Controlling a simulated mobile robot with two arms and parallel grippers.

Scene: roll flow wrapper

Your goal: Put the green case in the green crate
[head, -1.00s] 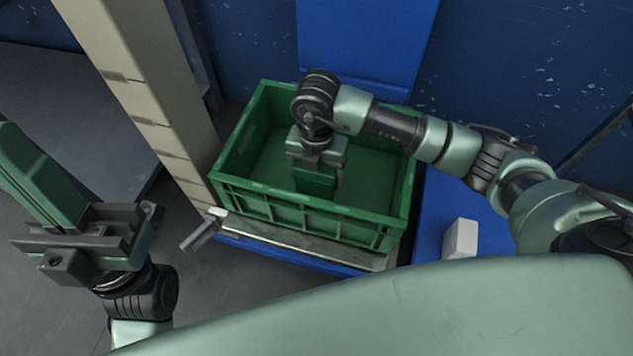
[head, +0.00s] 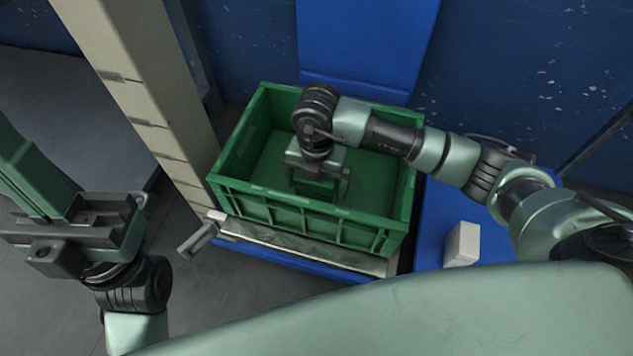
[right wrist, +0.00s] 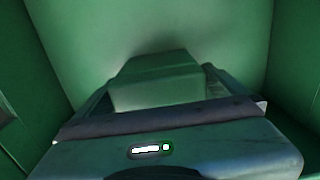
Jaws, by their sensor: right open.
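The green crate (head: 285,215) stands in the middle of the head view. My right gripper (head: 318,182) reaches down into it from above, open. The green case (head: 316,190) is inside the crate, below and between the spread fingers, with its top partly hidden by the gripper. In the right wrist view the case (right wrist: 155,82) shows beyond the gripper's palm, with green crate walls around it. Whether it touches a finger or rests flat on the floor is hard to tell. My left gripper (head: 80,235) is at the left edge, away from the crate; its jaw state is unclear.
The crate sits on a blue stand with a pale front edge and a grey handle (head: 197,240) at its left corner. A beige post (head: 150,110) rises close at the left. A small white block (head: 462,243) lies on the blue surface to the right.

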